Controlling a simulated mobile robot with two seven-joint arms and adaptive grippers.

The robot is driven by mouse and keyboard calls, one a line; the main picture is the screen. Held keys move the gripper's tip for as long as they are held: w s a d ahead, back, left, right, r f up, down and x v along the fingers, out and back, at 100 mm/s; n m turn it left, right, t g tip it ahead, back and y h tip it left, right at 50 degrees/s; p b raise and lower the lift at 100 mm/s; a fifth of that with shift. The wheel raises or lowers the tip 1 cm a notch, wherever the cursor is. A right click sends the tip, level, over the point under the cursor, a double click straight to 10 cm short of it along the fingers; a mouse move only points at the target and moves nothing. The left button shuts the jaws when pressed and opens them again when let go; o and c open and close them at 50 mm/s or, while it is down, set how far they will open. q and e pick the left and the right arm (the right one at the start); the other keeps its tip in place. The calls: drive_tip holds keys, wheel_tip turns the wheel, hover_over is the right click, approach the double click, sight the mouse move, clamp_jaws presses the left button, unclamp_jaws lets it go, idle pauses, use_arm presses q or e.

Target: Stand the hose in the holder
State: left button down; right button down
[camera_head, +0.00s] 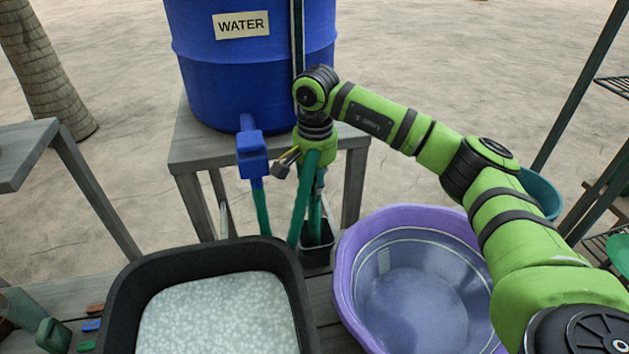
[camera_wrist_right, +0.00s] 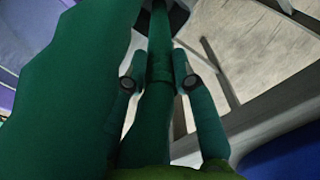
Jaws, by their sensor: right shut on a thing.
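The hose (camera_head: 300,205) is green. One part hangs from the blue tap (camera_head: 251,155) of the water barrel, and other parts run below my right gripper (camera_head: 316,172). That gripper is shut on the hose, which points down. The holder (camera_head: 318,257) is a small dark open box under it. The lower hose reaches its mouth in the picture; the hose's depth inside is hidden. In the right wrist view, a hose length (camera_wrist_right: 158,45) runs between the fingers toward a dark shape, and a wide hose part (camera_wrist_right: 60,95) covers the left. My left gripper is out of view.
The blue water barrel (camera_head: 245,80) stands on a grey wooden stand (camera_head: 190,158). A black tub (camera_head: 130,295) with pale contents is left of the holder, and a purple basin (camera_head: 345,285) right of it. A tree trunk (camera_head: 45,75) and shelves (camera_head: 590,110) stand at the sides.

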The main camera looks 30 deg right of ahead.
drive_tip(key=c, duration=0.9)
unclamp_jaws()
drive_tip(key=o, duration=0.8)
drive_tip(key=shift+r, duration=0.1)
drive_tip(key=shift+r+p, duration=3.6)
drive_tip(key=shift+r, duration=1.8)
